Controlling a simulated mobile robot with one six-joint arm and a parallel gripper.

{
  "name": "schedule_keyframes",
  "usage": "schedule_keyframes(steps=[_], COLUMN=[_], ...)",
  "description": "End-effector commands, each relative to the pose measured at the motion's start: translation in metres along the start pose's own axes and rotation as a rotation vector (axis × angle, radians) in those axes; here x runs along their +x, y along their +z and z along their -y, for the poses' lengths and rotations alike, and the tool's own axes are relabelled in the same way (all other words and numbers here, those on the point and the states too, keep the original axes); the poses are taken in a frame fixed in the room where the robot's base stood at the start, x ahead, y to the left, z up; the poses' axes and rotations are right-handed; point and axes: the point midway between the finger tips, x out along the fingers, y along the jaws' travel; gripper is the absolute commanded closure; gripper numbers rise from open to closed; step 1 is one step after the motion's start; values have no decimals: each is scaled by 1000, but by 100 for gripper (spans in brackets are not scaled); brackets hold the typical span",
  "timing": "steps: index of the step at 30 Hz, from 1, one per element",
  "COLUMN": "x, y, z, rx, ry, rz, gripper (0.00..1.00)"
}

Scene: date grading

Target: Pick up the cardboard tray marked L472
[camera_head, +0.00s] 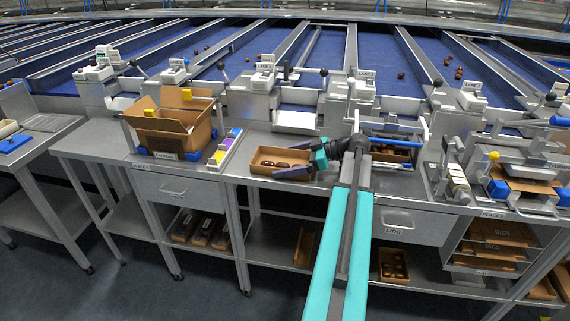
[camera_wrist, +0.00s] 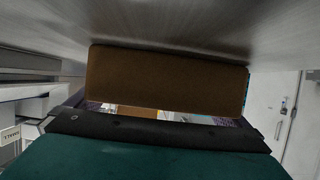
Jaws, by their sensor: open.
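An open cardboard tray (camera_head: 256,168) holding dark dates lies on the steel bench, left of my wrist in the head view. No L472 mark can be read on it. My gripper (camera_head: 299,162) is at the tray's right end, with a dark finger across its front right corner. The jaws are open. In the wrist view a plain brown cardboard side (camera_wrist: 168,80) fills the middle, close in front of my gripper; the fingers are mostly hidden behind it and the wrist housing. I cannot tell whether they touch the tray.
A second tray (camera_head: 392,155) sits under a blue-handled frame right of my arm. A large open carton (camera_head: 170,130) and a coloured label strip (camera_head: 225,148) stand to the left. Weighing machines line the bench's back. More trays (camera_head: 393,265) lie on the lower shelf.

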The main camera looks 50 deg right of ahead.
Motion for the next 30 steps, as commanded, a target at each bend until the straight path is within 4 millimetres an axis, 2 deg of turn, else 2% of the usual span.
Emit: schedule_keyframes(steps=[4,5,9,10,22,30], x=[0,0,0,0,-1,-7], y=[0,0,0,0,-4,-19], z=[0,0,0,0,0,0], rx=[0,0,0,0,-1,-3], ry=[0,0,0,-1,-1,0], rz=[0,0,0,0,-1,-1], gripper=[0,3,27,28,28,28])
